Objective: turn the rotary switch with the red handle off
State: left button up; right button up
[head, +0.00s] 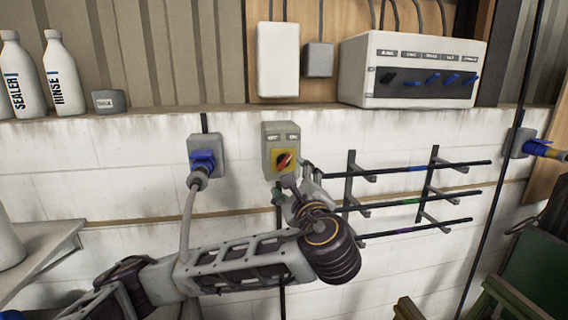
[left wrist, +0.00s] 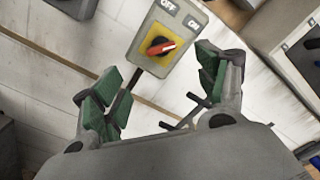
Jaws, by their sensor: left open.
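The rotary switch (head: 281,150) is a grey box on the white wall with a yellow plate and a red handle (head: 284,161). In the left wrist view the switch (left wrist: 145,60) carries the labels OFF and ON, and its red handle (left wrist: 161,47) lies slanted, its bright end toward the ON side. My left gripper (head: 297,192) is just below and right of the switch in the head view. In the left wrist view the left gripper (left wrist: 165,88) is open and empty, its green-padded fingers apart, with the handle beyond them and untouched. My right gripper is not in view.
A blue plug in a socket (head: 203,160) is left of the switch, its cable hanging behind my left arm. A rack with rods (head: 410,190) projects from the wall at right. A control box (head: 410,70) and bottles (head: 62,75) stand on the ledge above.

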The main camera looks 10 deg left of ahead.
aim_at(284, 163)
pick_arm(q)
jog(key=p+x, duration=0.3)
jog(key=x, duration=0.8)
jog(key=shift+w+a+r, duration=0.1)
jog(key=shift+w, duration=0.05)
jog(key=shift+w+a+p, duration=0.25)
jog(key=shift+w+p, duration=0.05)
jog(key=shift+w, duration=0.4)
jog(key=shift+c, duration=0.2)
jog(key=c, duration=1)
